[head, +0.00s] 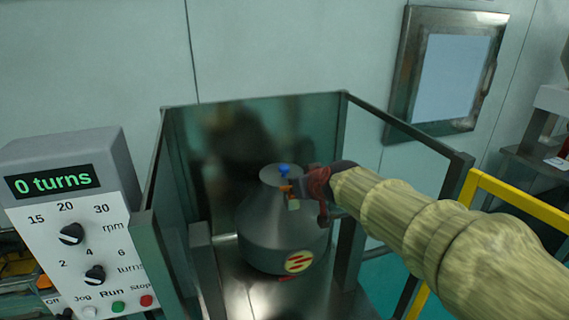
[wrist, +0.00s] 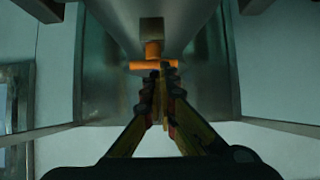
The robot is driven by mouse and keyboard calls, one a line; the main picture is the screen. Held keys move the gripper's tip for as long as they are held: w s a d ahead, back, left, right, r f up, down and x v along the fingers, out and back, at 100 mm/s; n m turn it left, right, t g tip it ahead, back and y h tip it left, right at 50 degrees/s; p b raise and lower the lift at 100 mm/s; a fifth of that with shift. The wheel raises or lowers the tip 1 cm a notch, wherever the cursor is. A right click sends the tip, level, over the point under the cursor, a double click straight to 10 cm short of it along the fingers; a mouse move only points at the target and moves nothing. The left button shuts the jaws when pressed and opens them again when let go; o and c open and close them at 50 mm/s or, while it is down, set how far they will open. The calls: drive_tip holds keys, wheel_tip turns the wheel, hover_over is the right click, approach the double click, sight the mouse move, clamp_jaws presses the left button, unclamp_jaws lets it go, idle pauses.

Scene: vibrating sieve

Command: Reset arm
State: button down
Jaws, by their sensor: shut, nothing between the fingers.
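My arm reaches in from the right in the head view, and my gripper (head: 292,190) is at the upper right side of a grey rounded vessel (head: 262,232). The vessel has a blue knob (head: 284,170) on top and a red-and-yellow label low on its front. In the wrist view my gripper (wrist: 158,72) has its fingers together, with nothing between them. The fingertips are close to an orange T-shaped handle (wrist: 153,65) on a small block. I cannot tell whether they touch it.
The vessel stands inside a frame with dark panels and metal posts (head: 205,270). A control box (head: 70,215) at the left reads "0 turns" and has knobs and buttons. A yellow rail (head: 520,213) is at the right. A framed window (head: 452,75) is on the back wall.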

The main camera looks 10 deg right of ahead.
drive_tip(key=s+f+m+g, duration=0.1)
drive_tip(key=s+f+g, duration=0.3)
drive_tip(key=s+f, duration=0.5)
drive_tip(key=s+d+h, duration=0.1)
drive_tip(key=s+d, duration=0.3)
drive_tip(key=s, duration=0.9)
drive_tip(key=s+d+m+g+h, duration=0.1)
drive_tip(key=s+d, duration=0.3)
drive_tip(key=s, duration=0.9)
drive_tip(key=shift+s+r, duration=0.15)
drive_tip(key=shift+s, duration=0.15)
drive_tip(key=c, duration=2.6)
unclamp_jaws()
